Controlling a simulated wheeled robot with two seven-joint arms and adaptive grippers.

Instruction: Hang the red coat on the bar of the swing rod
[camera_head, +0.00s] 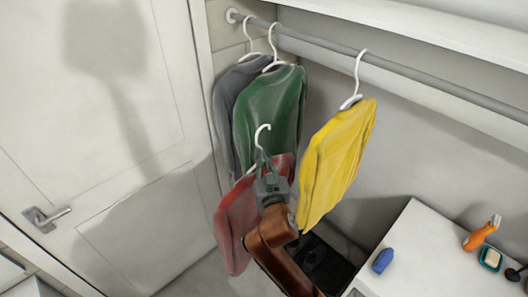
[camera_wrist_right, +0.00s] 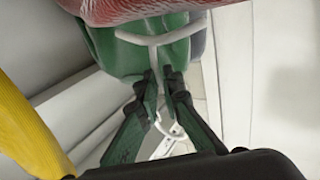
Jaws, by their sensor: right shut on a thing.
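The red coat (camera_head: 236,222) hangs on a white hanger (camera_head: 262,133). My right gripper (camera_head: 263,165) is shut on this hanger just below its hook and holds the coat off the bar. The grey bar (camera_head: 420,81) runs along the wall, above and behind the coat; the hook is apart from it. In the right wrist view the fingers (camera_wrist_right: 162,78) close on the hanger's neck, with the red coat (camera_wrist_right: 150,10) at the top edge and the hook (camera_wrist_right: 170,128) below. The arm hides part of the coat. My left gripper is not in view.
A grey coat (camera_head: 223,105), a green coat (camera_head: 270,105) and a yellow coat (camera_head: 340,155) hang on the bar. A gap lies between green and yellow. A white cabinet (camera_head: 420,240) with small items stands right. A door (camera_head: 100,150) is left; a shelf (camera_head: 430,25) is above.

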